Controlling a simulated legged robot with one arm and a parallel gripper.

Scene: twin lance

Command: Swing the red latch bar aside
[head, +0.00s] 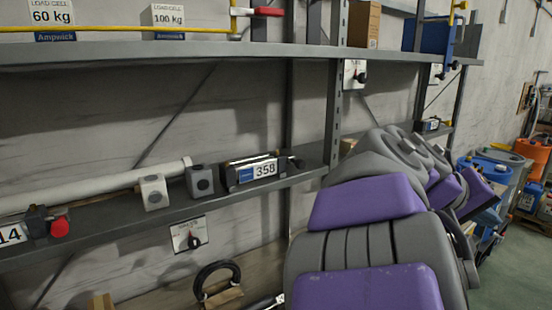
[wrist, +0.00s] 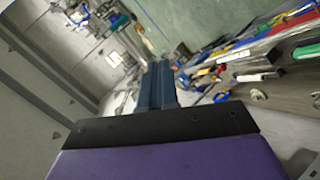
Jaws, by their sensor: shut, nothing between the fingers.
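A short red bar (head: 269,11) shows at the top edge of the head view, at the right end of a yellow rail (head: 120,29) above the upper shelf. I cannot tell for sure that it is the latch bar. A yellow upright stands at its left end. In the wrist view my gripper (wrist: 158,68) is shut and empty, its two dark blue fingers side by side. It points away from the bar's view, and no red bar is clear between or beside the fingers. My purple and grey arm fills the lower right of the head view and hides part of the shelves.
A grey upper shelf (head: 150,55) and a lower shelf (head: 110,218) run along the wall. The lower one holds a box marked 358 (head: 258,170) and a red knob (head: 59,228). A tool-covered bench (wrist: 280,98) lies right in the wrist view. Green floor (head: 510,275) is open at right.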

